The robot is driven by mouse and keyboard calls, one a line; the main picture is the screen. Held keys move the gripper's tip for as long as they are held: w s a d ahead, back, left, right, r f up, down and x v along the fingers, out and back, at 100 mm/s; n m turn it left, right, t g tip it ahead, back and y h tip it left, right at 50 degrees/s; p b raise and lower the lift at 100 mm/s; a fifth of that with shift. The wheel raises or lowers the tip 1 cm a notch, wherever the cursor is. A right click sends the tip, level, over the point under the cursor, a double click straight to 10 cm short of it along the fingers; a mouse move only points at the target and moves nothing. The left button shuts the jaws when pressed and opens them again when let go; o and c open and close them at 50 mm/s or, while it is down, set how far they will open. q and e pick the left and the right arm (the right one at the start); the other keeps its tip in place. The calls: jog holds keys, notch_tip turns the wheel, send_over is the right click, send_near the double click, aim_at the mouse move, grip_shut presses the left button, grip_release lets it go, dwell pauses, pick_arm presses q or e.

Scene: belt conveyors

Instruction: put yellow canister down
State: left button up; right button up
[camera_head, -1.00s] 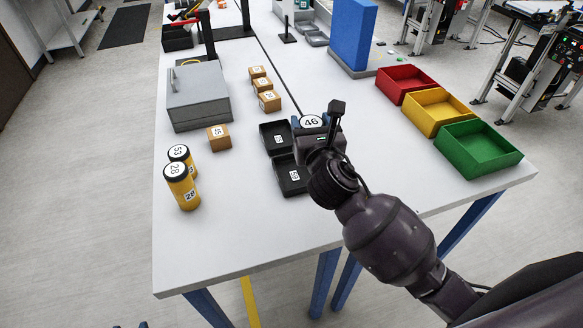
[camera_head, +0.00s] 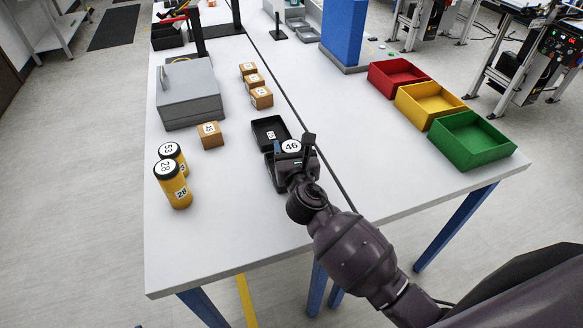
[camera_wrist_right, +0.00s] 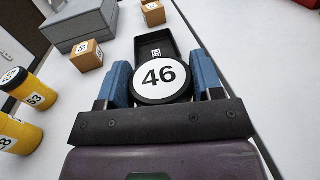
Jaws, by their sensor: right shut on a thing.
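My right gripper (camera_head: 292,154) is shut on a canister with a round black-rimmed lid and white label 46 (camera_head: 291,146). The lid also shows between the blue fingers in the right wrist view (camera_wrist_right: 160,76). Its body is hidden by the lid and gripper. The held canister is over or beside the nearer black tray (camera_head: 272,178), which my gripper mostly covers; its height above it I cannot tell. The farther black tray (camera_head: 262,132) is empty. Two yellow canisters, 28 (camera_head: 178,192) and 53 (camera_head: 183,163), stand upright at the table's left. My left gripper is not in view.
Several cardboard boxes, one being a lone box (camera_head: 211,136), stand near a grey case (camera_head: 190,100). Red (camera_head: 398,88), yellow (camera_head: 428,121) and green (camera_head: 470,157) bins line the right edge. The front-left white tabletop (camera_head: 215,240) is clear.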

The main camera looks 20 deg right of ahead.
jog(key=shift+f+b, duration=1.05)
jog(key=shift+f, duration=1.75)
jog(key=o, duration=1.1)
jog(key=shift+f, duration=0.1)
jog(key=s, duration=0.4)
jog(key=s+a, duration=0.1)
jog(key=s, duration=0.7)
jog(key=shift+a, duration=0.2)
